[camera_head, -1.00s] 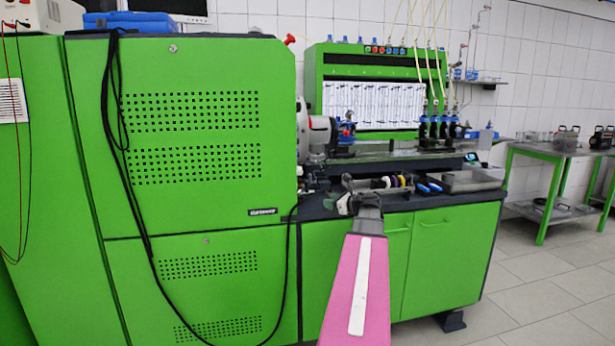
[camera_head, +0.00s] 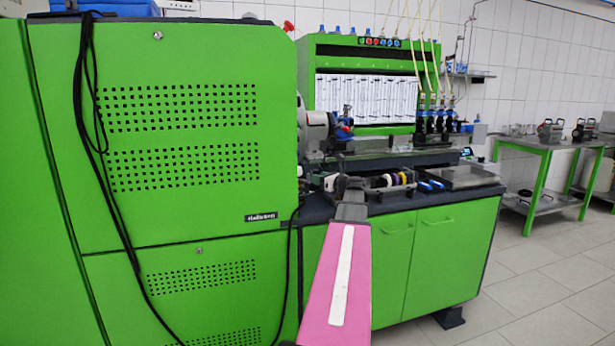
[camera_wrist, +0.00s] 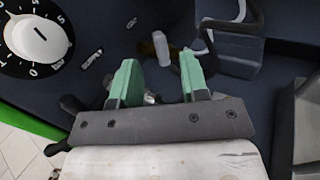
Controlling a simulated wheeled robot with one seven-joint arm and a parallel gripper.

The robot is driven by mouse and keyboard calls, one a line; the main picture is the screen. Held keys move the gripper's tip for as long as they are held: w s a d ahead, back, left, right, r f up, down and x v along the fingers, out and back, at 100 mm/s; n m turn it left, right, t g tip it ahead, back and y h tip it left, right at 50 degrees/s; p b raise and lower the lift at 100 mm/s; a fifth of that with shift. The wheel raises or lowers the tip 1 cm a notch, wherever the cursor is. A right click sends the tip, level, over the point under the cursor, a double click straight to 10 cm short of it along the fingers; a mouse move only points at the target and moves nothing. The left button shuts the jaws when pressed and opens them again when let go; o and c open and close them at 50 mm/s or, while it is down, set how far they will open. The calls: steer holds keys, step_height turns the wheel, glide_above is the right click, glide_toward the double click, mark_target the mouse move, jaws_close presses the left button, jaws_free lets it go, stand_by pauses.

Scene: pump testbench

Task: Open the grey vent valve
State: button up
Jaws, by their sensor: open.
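My gripper (camera_wrist: 160,74) is open in the wrist view, its two green fingers apart with nothing held between them. It is over the dark bench top. A small pale grey cylinder (camera_wrist: 160,46) with a brownish part beside it lies just beyond the fingertips, between them in the picture. I cannot tell for sure whether this is the grey vent valve; no valve is clearly recognisable. A dark handle-like part (camera_wrist: 72,103) shows left of the gripper, partly hidden by it. In the head view my gripper (camera_head: 347,184) is small and unclear at the bench's front edge.
A grey block with a curved dark hose (camera_wrist: 228,52) stands right. A metal tray (camera_head: 468,177) sits on the bench's right. A tall green cabinet (camera_head: 180,130) stands left.

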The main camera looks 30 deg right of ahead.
mark_target(309, 175)
steer(key=x, duration=0.6)
steer(key=shift+w+f, duration=0.1)
steer(key=shift+w, duration=0.1)
